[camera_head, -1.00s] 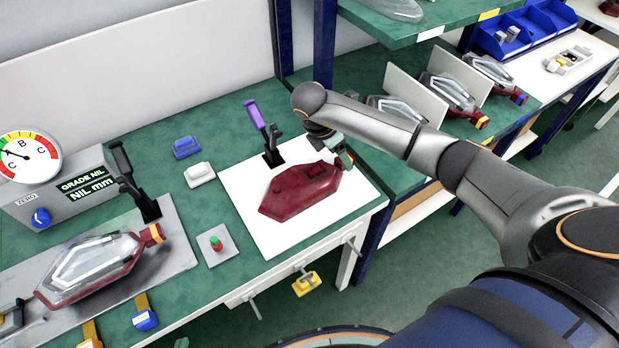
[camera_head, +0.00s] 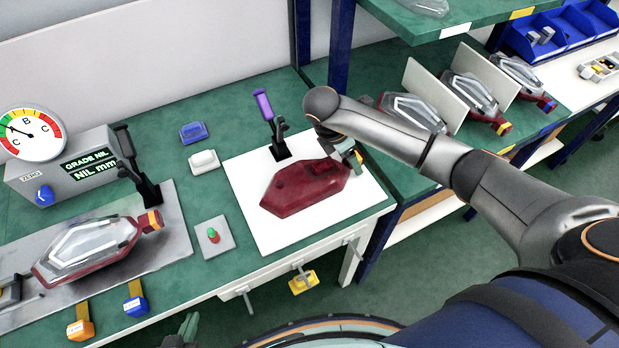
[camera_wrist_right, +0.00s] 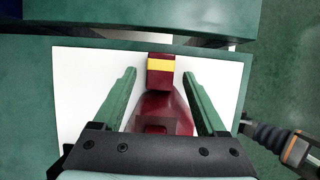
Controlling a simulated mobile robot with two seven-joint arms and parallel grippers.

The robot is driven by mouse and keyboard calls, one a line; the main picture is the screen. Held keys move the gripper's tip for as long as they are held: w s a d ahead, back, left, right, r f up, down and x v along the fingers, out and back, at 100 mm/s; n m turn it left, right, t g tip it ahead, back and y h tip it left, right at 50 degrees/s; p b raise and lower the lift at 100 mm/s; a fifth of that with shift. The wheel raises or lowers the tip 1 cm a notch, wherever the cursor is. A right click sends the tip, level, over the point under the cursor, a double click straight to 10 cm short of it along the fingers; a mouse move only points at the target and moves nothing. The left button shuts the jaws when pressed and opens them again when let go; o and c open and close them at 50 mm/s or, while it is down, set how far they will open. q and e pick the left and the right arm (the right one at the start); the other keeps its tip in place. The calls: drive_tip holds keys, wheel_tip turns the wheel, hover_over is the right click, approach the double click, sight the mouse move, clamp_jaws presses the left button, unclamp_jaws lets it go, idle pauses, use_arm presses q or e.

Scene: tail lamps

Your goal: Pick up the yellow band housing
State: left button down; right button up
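A dark red housing (camera_head: 303,188) lies on the white mat (camera_head: 290,237). In the right wrist view the housing (camera_wrist_right: 163,107) has a yellow band (camera_wrist_right: 161,67) around its neck. My right gripper (camera_wrist_right: 161,78) is open, with one green finger on each side of the neck and a gap on both sides. In the head view my right wrist hides most of this gripper (camera_head: 355,157) at the neck end. My left gripper (camera_head: 187,328) shows only partly at the bottom edge, away from the housing; its opening is unclear.
A purple-handled clamp (camera_head: 268,115) stands at the mat's back edge. A clear-lens lamp (camera_head: 88,250) with a yellow-orange band lies on the grey gauge plate (camera_head: 176,262) at left. Racked lamps (camera_head: 470,95) stand at right. A small button box (camera_head: 214,238) sits left of the mat.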

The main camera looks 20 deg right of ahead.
clamp_jaws()
idle(0.4)
drive_tip(key=shift+d+r, duration=0.1)
drive_tip(key=shift+r, duration=0.05)
